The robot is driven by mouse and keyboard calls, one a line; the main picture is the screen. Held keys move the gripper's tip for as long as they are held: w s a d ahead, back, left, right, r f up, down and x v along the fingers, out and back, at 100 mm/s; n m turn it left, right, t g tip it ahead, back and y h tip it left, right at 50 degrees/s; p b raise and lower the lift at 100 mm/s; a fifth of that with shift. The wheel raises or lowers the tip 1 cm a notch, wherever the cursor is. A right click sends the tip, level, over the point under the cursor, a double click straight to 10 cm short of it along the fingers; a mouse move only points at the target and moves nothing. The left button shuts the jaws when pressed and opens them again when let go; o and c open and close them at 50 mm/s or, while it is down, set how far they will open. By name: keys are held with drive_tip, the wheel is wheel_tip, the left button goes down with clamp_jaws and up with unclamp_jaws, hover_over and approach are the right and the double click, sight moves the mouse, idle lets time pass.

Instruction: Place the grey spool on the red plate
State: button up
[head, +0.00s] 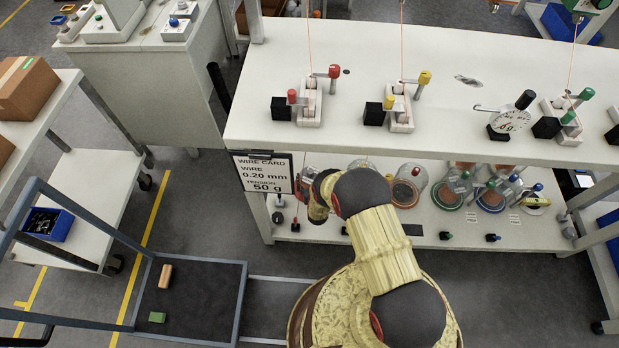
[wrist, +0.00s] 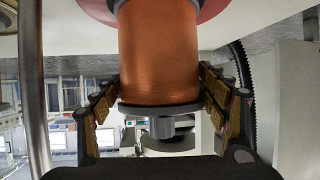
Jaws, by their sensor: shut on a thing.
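The spool (wrist: 160,50) has a copper-coloured winding and a grey flange at its lower end in the wrist view. My gripper (wrist: 157,92) has one finger on each side and is shut on the spool near that flange. A red round edge (wrist: 205,10), which looks like the red plate, shows at the top of the wrist view beyond the spool's far end. I cannot tell whether the spool touches it. In the head view my arm reaches to the left part of the lower shelf and hides the fingers and the spool.
The upper shelf (head: 440,60) overhangs the lower shelf (head: 445,215). Glass jars (head: 408,180) with spools stand along the lower shelf to the right of my arm. A wire card (head: 263,173) hangs at the left end. A thin metal post (wrist: 34,90) stands left in the wrist view.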

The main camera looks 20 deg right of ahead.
drive_tip(key=shift+w, duration=0.2)
drive_tip(key=o, duration=2)
drive_tip(key=shift+s+f, duration=0.15)
drive_tip(key=shift+s, duration=0.05)
drive_tip(key=shift+o, duration=0.4)
